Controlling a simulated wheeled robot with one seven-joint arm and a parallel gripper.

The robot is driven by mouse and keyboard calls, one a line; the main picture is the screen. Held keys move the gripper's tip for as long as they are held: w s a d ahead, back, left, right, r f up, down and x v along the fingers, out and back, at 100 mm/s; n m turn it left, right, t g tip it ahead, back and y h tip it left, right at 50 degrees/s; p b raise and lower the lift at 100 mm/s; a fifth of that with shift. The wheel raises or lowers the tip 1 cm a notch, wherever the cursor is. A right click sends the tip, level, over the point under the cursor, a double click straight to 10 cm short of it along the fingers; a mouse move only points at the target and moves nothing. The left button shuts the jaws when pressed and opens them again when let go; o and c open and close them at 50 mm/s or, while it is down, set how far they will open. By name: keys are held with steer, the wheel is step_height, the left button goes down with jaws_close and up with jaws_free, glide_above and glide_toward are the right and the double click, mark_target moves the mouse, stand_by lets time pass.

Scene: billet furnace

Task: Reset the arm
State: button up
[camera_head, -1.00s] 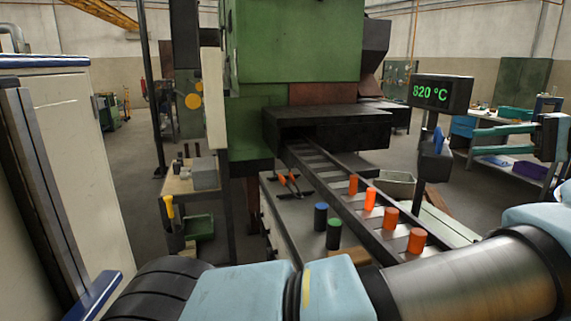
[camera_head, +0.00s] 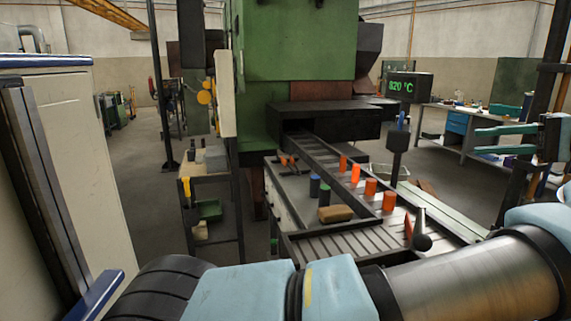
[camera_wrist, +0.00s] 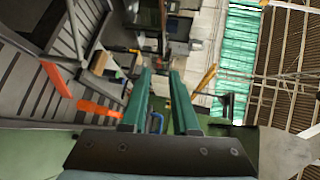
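My gripper (camera_head: 480,141) is at the right of the head view, held out level with its teal fingers pointing left. It also shows in the wrist view (camera_wrist: 160,73), where the two fingers stand apart with nothing between them. My gripper is open and empty. My arm crosses the bottom of the head view and part of it is cut off at the right edge.
A green furnace (camera_head: 301,42) stands ahead with a sloping conveyor (camera_head: 327,161) bearing orange billets (camera_head: 370,187). Beside it are blue and green cylinders and a brown block (camera_head: 336,214). A temperature display (camera_head: 409,86) reads 820 °C. A cabinet (camera_head: 80,160) stands close at left.

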steer(key=w+a+f+n+g+h+b, duration=0.1)
steer(key=w+a+f+g+h, duration=0.2)
steer(key=w+a, duration=0.75)
steer(key=w+a+f+g+h+b, duration=0.1)
steer(key=w+a+f+g, duration=0.35)
steer(key=a, duration=0.85)
steer(key=w+a+f+n+h, duration=0.1)
steer(key=w+a+f+h, duration=0.1)
steer(key=a+f, duration=0.4)
steer(key=w+a+f+h, duration=0.15)
steer(key=a+f, duration=0.25)
steer(key=a, duration=0.4)
steer(key=s+a+f+n+t+h+b, duration=0.1)
steer(key=s+a+f+h, duration=0.2)
steer(key=s, duration=0.6)
steer(key=s+a+f+t+h+b, duration=0.1)
steer(key=s+a+f+h, duration=0.3)
steer(key=s, duration=0.6)
steer(key=shift+a+f+n+b, duration=0.4)
steer(key=shift+a+f+b, duration=0.2)
steer(key=shift+b, duration=0.15)
